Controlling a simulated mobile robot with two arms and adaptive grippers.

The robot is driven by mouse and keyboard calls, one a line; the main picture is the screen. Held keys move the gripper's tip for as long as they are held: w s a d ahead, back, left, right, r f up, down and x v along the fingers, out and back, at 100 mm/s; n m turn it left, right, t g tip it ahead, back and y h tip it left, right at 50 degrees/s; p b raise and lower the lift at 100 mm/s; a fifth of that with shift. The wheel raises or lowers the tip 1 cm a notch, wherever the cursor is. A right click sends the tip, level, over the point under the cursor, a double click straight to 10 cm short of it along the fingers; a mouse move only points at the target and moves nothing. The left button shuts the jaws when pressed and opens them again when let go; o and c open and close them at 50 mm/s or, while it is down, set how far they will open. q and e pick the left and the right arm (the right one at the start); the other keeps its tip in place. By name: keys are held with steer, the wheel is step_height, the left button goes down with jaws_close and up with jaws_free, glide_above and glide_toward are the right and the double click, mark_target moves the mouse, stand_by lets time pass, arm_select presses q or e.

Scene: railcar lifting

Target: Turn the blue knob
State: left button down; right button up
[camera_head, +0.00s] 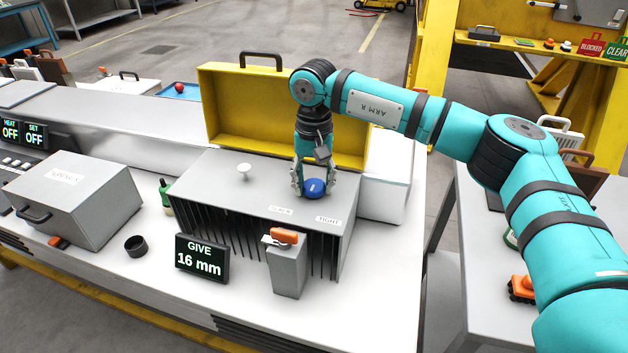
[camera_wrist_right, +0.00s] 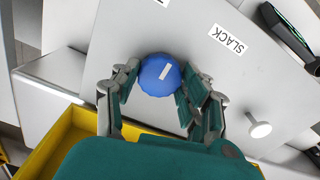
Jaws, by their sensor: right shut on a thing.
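The blue knob (camera_head: 313,188) sits on top of the grey finned box (camera_head: 215,185), near labels that read SLACK and TIGHT. My right gripper (camera_head: 313,185) reaches down from above and is shut on the knob, with a finger on each side of it. In the right wrist view the blue knob (camera_wrist_right: 160,75) lies between the fingertips of the right gripper (camera_wrist_right: 157,85), and a white mark shows on its face. The SLACK label (camera_wrist_right: 228,39) is beside it. The left gripper does not show in either view.
A white mushroom-shaped button (camera_head: 244,170) stands on the same box. A display reading GIVE 16 mm (camera_head: 201,259) and a grey post with an orange top (camera_head: 287,265) stand in front. An open yellow case (camera_head: 240,105) is behind. A black ring (camera_head: 135,245) lies at left.

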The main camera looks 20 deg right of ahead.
steer(key=shift+m, duration=0.3)
